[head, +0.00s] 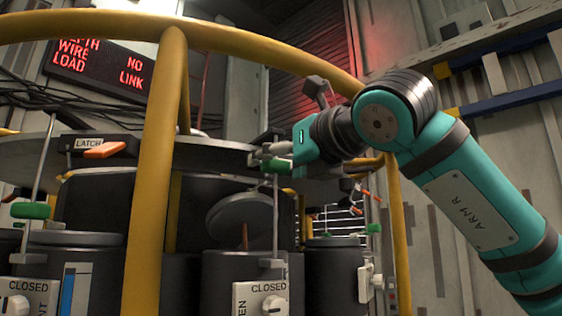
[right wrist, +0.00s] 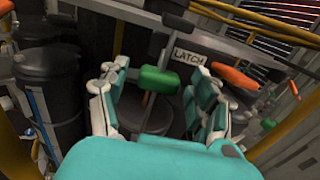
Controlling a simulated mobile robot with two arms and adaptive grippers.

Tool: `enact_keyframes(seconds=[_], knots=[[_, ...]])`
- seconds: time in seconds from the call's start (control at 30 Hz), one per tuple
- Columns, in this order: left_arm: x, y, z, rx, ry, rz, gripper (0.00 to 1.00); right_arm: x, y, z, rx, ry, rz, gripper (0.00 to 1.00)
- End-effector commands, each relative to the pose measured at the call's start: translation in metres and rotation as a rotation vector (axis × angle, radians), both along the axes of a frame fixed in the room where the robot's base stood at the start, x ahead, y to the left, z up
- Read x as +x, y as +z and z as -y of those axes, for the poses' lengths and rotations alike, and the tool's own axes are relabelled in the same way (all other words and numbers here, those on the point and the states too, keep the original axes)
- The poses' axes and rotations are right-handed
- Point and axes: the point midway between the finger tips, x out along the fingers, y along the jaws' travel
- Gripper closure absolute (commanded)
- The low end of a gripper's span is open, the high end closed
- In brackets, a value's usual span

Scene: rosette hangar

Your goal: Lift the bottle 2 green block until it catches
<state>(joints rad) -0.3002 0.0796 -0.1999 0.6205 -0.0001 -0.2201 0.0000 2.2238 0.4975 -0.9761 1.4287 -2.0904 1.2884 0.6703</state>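A green block (head: 277,166) sits on a thin upright rod (head: 275,215) above the middle dark bottle (head: 225,275). No number on this bottle is readable. My right gripper (head: 272,152) is at the block's height, around or just beside it in the head view. In the right wrist view, the green block (right wrist: 160,80) lies between the two spread fingers of the right gripper (right wrist: 158,73). Gaps show on both sides, so the fingers seem apart from it. My left gripper is not in view.
Other green blocks sit on rods at left (head: 30,210) and right (head: 373,229). A yellow rail (head: 155,180) stands in front. An orange latch handle (head: 104,150) is on the round plate. A tilted lid (head: 240,212) stands over the middle bottle. A red sign (head: 98,65) reads "NO LINK".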

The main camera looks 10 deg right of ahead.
Motion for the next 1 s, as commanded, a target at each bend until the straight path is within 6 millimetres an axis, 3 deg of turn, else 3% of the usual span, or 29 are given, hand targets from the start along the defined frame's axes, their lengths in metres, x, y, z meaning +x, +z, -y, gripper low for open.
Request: enact_keyframes(seconds=[0.27,1.0], knots=[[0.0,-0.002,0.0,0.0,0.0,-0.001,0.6,-0.002,-0.002,0.001,-0.001,0.0,-0.002,0.35],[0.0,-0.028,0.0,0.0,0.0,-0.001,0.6,-0.057,-0.002,0.019,0.0,0.001,-0.001,0.35]])
